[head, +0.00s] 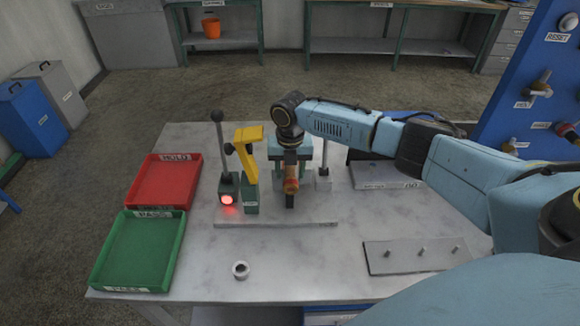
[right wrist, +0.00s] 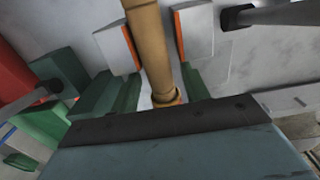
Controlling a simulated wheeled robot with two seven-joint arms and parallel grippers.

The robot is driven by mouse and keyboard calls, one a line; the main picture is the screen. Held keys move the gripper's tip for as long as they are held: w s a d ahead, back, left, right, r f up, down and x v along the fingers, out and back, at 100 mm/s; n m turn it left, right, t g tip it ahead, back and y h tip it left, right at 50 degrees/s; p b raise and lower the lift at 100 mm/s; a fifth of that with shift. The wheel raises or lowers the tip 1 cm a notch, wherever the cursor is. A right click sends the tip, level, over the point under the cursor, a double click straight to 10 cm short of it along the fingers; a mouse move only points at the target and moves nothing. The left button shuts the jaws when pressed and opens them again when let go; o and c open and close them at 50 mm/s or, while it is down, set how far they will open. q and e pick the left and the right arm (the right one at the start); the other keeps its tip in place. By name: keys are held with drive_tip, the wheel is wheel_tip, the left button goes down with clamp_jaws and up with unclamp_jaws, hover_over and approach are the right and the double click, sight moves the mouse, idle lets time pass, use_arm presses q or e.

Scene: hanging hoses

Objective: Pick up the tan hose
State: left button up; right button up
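The tan hose (right wrist: 152,45) shows in the right wrist view as a tan tube running from the top edge down to a wider collar. In the head view it is mostly hidden by my right gripper, with only a small tan-brown part (head: 291,171) showing. My right gripper (head: 291,186) is over the fixture in the middle of the table. In the right wrist view its two pale, orange-edged fingers (right wrist: 157,40) stand on either side of the hose, with narrow gaps, so it looks open around it. My left gripper is not in view.
A yellow-handled clamp (head: 249,150) and a post with a red lit lamp (head: 227,190) stand close left of the gripper. A red tray (head: 187,182) and a green tray (head: 178,245) lie at left. A pegged plate (head: 390,264) is at right; a small ring (head: 240,270) lies in front.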

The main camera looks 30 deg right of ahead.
clamp_jaws()
idle(0.3)
